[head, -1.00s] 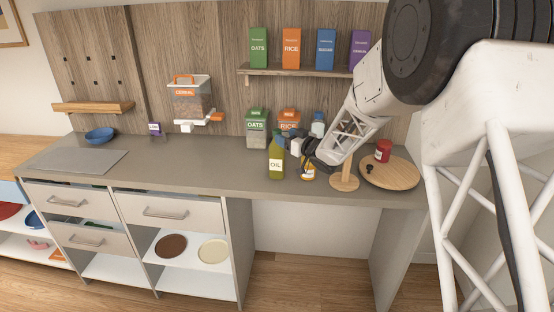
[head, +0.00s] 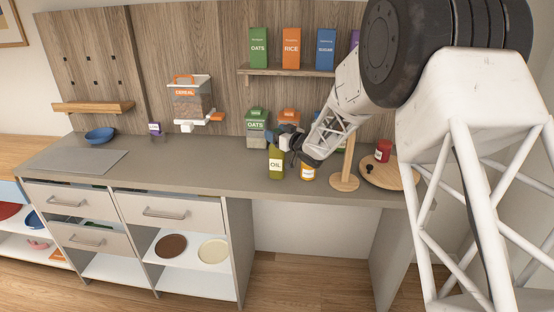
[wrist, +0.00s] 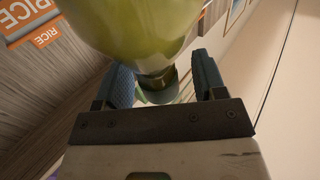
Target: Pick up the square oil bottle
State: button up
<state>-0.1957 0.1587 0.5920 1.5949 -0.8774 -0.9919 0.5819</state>
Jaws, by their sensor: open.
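The square oil bottle (head: 276,164) is green with a white OIL label and stands upright on the counter. In the head view my gripper (head: 284,136) is at the bottle's top, and its dark fingers hide the neck and cap. In the wrist view the bottle's green body (wrist: 135,25) fills the upper middle, and its neck lies between my two blue-padded fingers (wrist: 160,85). The fingers are open, with a visible gap on the right side of the neck. I cannot tell whether the left finger touches it.
An orange-yellow jar (head: 308,172) stands just right of the bottle. The OATS canister (head: 256,130) and the RICE canister (head: 289,116) are behind.

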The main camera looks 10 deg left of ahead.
jog(key=shift+c, duration=0.3)
grip_shut()
jog(key=shift+r, duration=0.1)
